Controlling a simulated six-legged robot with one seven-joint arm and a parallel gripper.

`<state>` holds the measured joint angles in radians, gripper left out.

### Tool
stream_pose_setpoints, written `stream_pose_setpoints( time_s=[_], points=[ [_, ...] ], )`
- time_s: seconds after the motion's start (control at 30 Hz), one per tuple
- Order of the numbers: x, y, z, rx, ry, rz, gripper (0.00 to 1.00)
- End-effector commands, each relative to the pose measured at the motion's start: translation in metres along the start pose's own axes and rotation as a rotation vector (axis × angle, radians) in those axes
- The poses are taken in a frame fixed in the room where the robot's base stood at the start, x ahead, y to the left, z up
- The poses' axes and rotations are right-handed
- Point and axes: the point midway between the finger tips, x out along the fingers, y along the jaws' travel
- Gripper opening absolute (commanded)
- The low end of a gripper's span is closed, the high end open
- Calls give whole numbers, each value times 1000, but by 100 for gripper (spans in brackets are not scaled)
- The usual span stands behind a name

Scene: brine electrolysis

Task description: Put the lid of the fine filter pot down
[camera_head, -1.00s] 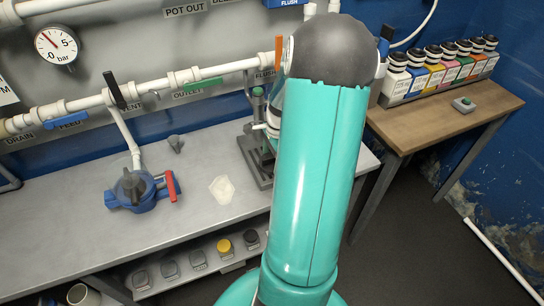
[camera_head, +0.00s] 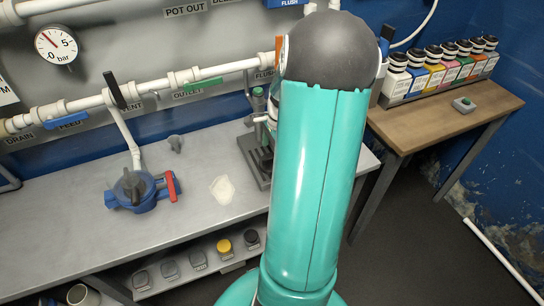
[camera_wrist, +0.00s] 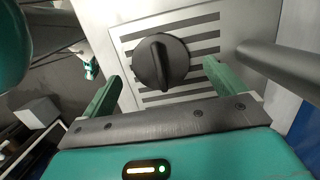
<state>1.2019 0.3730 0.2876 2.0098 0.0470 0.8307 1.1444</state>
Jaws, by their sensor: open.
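A round black lid (camera_wrist: 161,61) with a raised grip bar lies on a pale plate with dark stripes (camera_wrist: 206,20) in the wrist view. My gripper (camera_wrist: 160,80) is open, with one green finger on each side of the lid's near part. The fingers look apart from the lid, and nothing is held between them. In the head view my arm hides my gripper and this lid. A blue pot (camera_head: 146,202) with a dark grip-topped cover (camera_head: 130,185) and a red lever (camera_head: 171,186) stands on the bench at left; I cannot tell whether it is the fine filter pot.
A press-like stand (camera_head: 255,160) is beside my arm. A grey bar (camera_wrist: 280,65) runs close to the right finger. Several bottles (camera_head: 435,70) line the wooden table (camera_head: 410,130).

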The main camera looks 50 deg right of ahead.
Motion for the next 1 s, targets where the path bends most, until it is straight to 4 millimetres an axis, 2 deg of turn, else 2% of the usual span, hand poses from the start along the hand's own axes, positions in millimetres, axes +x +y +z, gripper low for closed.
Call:
stream_pose_setpoints(
  time_s=[0.03,0.2,0.4,0.53,0.77,0.87,0.97,1.0],
  points=[
    [-13,-1,0,0,4,-5,96],
    [-51,-1,0,-1,3,-4,96],
    [-83,0,0,-1,1,-2,96],
    [-92,0,1,-1,0,0,96],
    [-95,0,4,-13,3,-1,96],
    [-101,0,24,-91,22,-9,96],
    [-114,4,64,-261,61,-27,96],
    [-120,7,84,-351,81,-38,96]
  ],
)
